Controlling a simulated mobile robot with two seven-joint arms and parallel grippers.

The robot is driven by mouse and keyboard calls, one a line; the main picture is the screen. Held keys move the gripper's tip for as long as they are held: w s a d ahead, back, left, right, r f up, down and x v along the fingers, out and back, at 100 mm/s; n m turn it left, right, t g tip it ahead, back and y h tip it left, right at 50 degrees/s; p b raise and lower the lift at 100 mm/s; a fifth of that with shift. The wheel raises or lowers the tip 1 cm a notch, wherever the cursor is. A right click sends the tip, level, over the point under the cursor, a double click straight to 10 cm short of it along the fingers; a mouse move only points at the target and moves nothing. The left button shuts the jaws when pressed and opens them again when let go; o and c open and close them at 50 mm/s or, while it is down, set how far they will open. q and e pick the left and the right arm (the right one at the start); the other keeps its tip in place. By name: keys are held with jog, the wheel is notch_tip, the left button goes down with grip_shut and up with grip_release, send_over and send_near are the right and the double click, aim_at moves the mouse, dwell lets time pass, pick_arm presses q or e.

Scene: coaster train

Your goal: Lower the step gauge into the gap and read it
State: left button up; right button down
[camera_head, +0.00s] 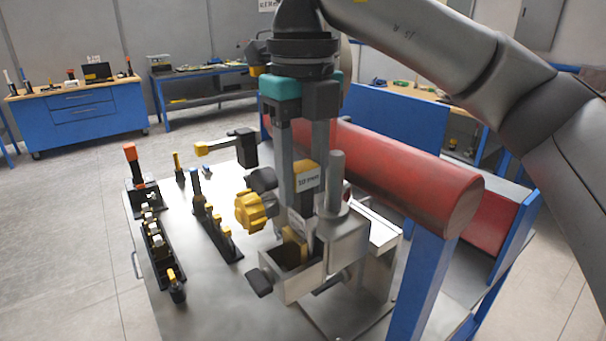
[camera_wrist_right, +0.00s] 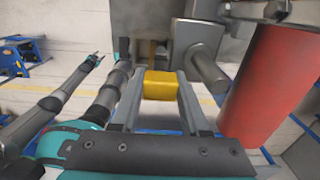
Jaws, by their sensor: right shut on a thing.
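My right gripper (camera_head: 305,165) comes down from above and is shut on the step gauge (camera_head: 307,180), a dark upright bar with a yellow top and a white label too small to read. The yellow top also shows between the fingers in the right wrist view (camera_wrist_right: 160,84). Below it stands a grey metal fixture (camera_head: 345,245) with a yellow knob (camera_head: 252,208) and an upright grey cylinder. The gauge's lower part is over the fixture's opening; how deep it sits is hidden. In the wrist view, a grey arm at left looks like mine; its gripper's state is unclear.
A thick red tube (camera_head: 400,175) on blue supports runs close to the right. At left on the grey table (camera_head: 215,310) stand a black rack (camera_head: 160,250) and a row of yellow-topped pieces (camera_head: 223,240). The table's front left is clear.

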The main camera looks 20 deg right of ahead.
jog(key=shift+f+b, duration=0.65)
jog(key=shift+f, duration=0.15)
dwell(0.7)
jog(key=shift+a, duration=0.15)
dwell(0.8)
jog(key=shift+s+f, duration=0.1)
jog(key=shift+f, duration=0.2)
dwell(1.2)
jog(key=shift+r, duration=0.1)
jog(key=shift+r+p, duration=1.3)
jog(key=shift+r, duration=0.35)
jog(key=shift+r+p, duration=4)
jog(key=shift+r, duration=0.45)
